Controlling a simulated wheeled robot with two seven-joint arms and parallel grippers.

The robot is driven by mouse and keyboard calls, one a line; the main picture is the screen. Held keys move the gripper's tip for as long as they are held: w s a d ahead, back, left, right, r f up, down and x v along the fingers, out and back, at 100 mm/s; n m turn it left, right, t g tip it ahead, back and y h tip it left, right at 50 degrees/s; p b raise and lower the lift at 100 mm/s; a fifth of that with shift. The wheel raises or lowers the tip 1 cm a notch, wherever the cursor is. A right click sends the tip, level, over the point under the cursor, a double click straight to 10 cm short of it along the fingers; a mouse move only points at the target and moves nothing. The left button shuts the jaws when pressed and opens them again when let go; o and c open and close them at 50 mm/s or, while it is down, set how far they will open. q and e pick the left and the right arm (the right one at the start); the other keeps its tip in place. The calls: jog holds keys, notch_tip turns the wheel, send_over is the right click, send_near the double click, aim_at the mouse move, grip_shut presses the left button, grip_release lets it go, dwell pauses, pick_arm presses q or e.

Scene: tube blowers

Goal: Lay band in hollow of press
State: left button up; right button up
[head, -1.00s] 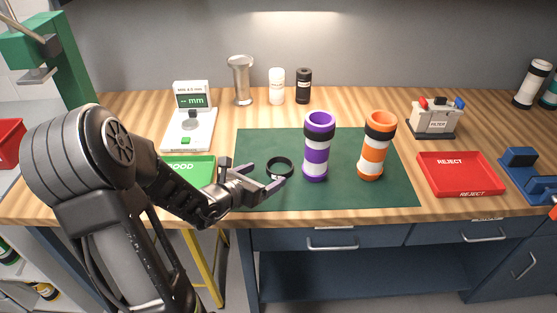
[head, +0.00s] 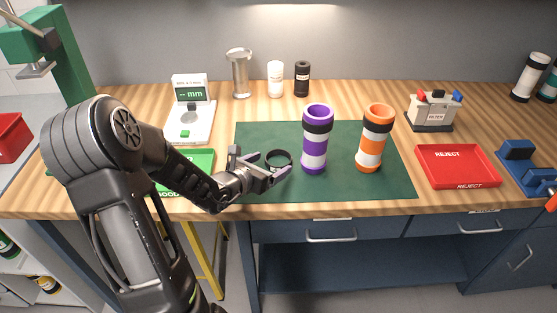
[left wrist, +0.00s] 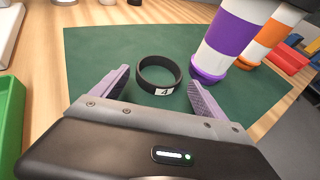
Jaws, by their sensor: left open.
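The band, a black ring with a white label reading 4, lies flat on the green mat (head: 370,190). It shows in the head view (head: 280,151) and in the left wrist view (left wrist: 145,84). My left gripper (head: 272,168) is open and empty, low over the mat, with the band just beyond and partly between its fingers. The left wrist view shows the two fingers (left wrist: 155,88) spread on either side of the band's near side, apart from it. A green press-like frame (head: 72,75) with a lever stands at the far left; no hollow is visible in it. My right gripper is out of view.
A purple and white tube (head: 315,145) stands close right of the band, with an orange and white tube (head: 372,145) beyond. A green GOOD tray (head: 195,160) lies left, partly behind my arm. A red REJECT tray (head: 458,165) and a blue fixture (head: 520,170) are right.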

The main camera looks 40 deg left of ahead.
pick_arm(q)
jog(key=x, duration=0.4)
jog(key=shift+w+a+r+p, duration=0.1)
jog(key=shift+p, duration=0.2)
jog(key=c, duration=1.2)
jog(key=shift+c, duration=0.2)
jog(key=shift+r, duration=0.2)
notch_tip(320, 180, up, 15)
jog(key=p, duration=0.1)
notch_tip(320, 180, up, 13)
jog(key=p, duration=0.6)
send_over(285, 155)
jog(key=s, duration=0.5)
jog(key=shift+f, duration=0.15)
